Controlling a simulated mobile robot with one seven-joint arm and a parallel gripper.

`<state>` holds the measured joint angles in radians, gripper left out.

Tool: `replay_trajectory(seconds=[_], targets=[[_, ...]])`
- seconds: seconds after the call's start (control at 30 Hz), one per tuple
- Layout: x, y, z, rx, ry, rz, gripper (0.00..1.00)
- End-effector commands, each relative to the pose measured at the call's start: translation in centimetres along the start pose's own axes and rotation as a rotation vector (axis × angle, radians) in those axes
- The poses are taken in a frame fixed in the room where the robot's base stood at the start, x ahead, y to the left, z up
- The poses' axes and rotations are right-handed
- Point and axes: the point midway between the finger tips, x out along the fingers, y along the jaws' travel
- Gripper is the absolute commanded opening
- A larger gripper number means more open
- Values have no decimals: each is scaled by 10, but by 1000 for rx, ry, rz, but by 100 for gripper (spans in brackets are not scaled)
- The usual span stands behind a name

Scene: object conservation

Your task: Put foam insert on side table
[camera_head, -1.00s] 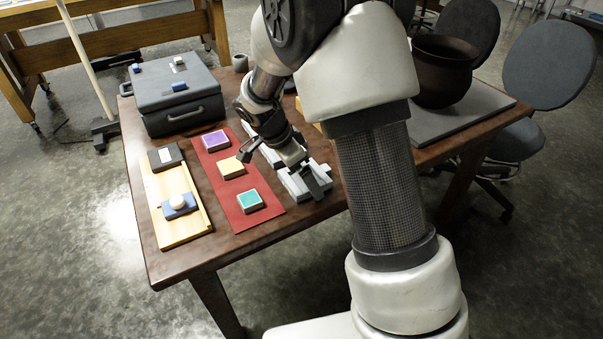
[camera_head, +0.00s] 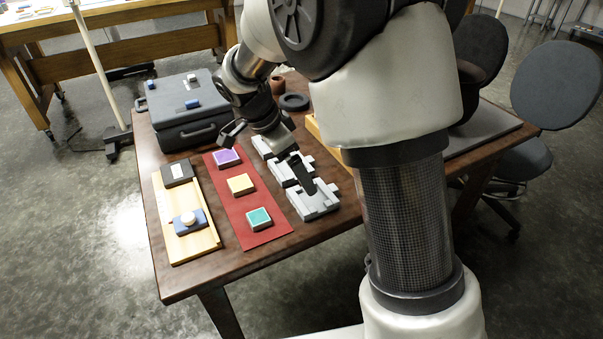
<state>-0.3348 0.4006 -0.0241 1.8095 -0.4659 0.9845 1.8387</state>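Several grey, notched blocks that look like foam lie in a row on the brown table (camera_head: 285,236), right of a red mat; the nearest foam piece (camera_head: 318,208) is the most exposed. I cannot tell whether they are one insert or separate pieces. My gripper (camera_head: 267,152) is above the far part of this row, with its dark fingers spread and nothing seen between them. It partly covers the foam. A wooden table (camera_head: 125,42) stands at the back left; I cannot tell if it is the side table.
The red mat (camera_head: 238,205) holds purple, yellow and teal blocks. A wooden tray (camera_head: 171,210) lies left of it. A grey case (camera_head: 180,108) stands behind. A dark ring (camera_head: 294,102) lies near my arm. Chairs (camera_head: 555,86) stand right. A pale pole (camera_head: 93,55) rises at left.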

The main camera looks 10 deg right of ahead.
Motion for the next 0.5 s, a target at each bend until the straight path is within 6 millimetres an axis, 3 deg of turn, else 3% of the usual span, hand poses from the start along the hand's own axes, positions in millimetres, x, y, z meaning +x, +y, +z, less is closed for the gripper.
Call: replay_trajectory(seconds=[0.17,0.33,0.5], targets=[[-27,18,-15,-78,-32,-31,100],[-75,77,-43,-327,-94,-138,100],[-112,147,-52,-637,-94,-297,100]])
